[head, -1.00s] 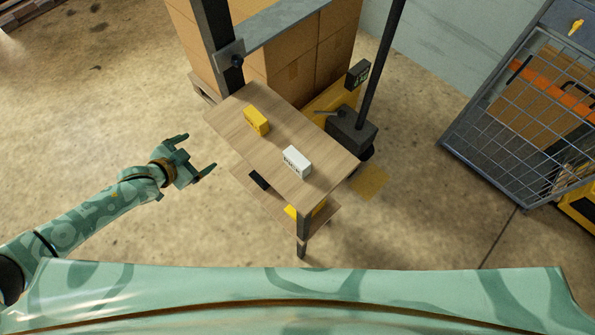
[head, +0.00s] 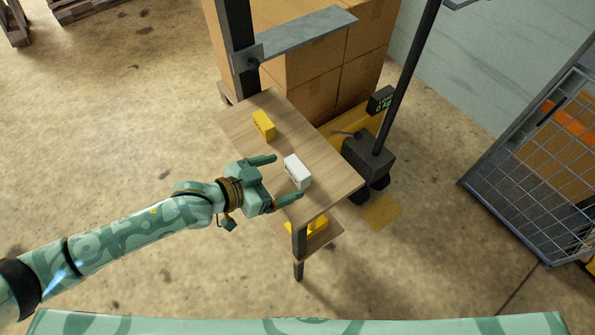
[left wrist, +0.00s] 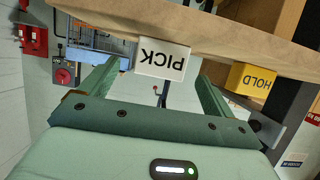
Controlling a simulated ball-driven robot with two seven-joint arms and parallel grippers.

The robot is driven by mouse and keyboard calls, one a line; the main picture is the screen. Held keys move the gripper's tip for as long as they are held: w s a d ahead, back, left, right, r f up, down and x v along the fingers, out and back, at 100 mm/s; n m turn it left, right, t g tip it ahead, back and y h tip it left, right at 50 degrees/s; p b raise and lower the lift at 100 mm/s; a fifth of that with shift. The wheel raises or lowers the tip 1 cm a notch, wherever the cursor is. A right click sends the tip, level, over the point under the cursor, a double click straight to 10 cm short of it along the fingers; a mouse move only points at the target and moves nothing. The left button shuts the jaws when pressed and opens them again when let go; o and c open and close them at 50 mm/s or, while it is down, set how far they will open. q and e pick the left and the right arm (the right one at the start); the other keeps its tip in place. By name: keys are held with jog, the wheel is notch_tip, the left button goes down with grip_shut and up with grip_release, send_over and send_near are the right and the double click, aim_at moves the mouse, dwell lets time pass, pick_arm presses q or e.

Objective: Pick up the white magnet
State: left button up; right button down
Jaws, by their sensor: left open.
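The white magnet (head: 297,171) is a small block on the wooden tabletop, near its right front part in the head view. In the left wrist view the white magnet (left wrist: 162,60) carries the word PICK, upside down, and sits between the fingers. My left gripper (head: 283,178) is open, with its fingers reaching over the table's left edge towards the white block. I see no grip on it; whether a finger touches it I cannot tell. My right gripper is not in view.
A yellow block (head: 264,125) stands on the table behind the white one; in the left wrist view this yellow block (left wrist: 250,80) reads HOLD. A dark post (head: 240,50) rises at the table's back. Cardboard boxes (head: 310,85) and a dark pole stand behind.

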aim_at(292, 174)
pick_arm(q)
jog(key=b+x, duration=0.2)
jog(key=x, duration=0.2)
jog(key=shift+w+d+f, duration=0.2)
jog(key=shift+w, duration=0.05)
jog(key=shift+w+d+f, duration=0.1)
jog(key=shift+w+d, duration=0.2)
jog(key=c, duration=1)
jog(key=shift+c, duration=0.3)
